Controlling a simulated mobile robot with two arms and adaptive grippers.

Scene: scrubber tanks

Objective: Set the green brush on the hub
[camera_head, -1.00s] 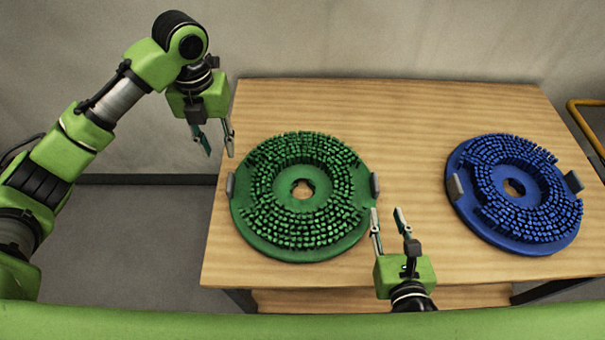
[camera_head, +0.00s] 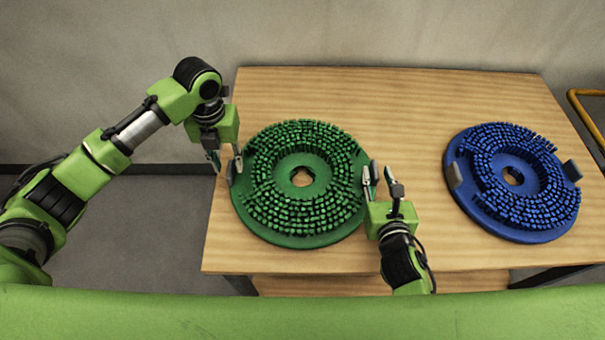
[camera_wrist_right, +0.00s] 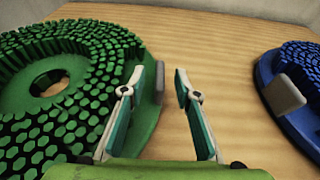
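The green brush (camera_head: 305,226) lies flat on the wooden table, bristles up, with a hole in its middle and a grey tab on each side. My left gripper (camera_head: 228,160) is open at the brush's left tab (camera_head: 231,173), its fingertips just above or beside it; I cannot tell exactly. My right gripper (camera_head: 377,174) is open at the right tab (camera_head: 373,172). In the right wrist view the open fingers (camera_wrist_right: 158,80) stand on either side of that tab (camera_wrist_right: 159,83), with gaps visible. No hub shows in these views.
A blue brush (camera_head: 535,237) with grey tabs lies on the right of the table (camera_head: 420,100). Bare tabletop separates the two brushes and runs along the back. A yellow rail (camera_head: 588,125) stands beyond the table's right edge.

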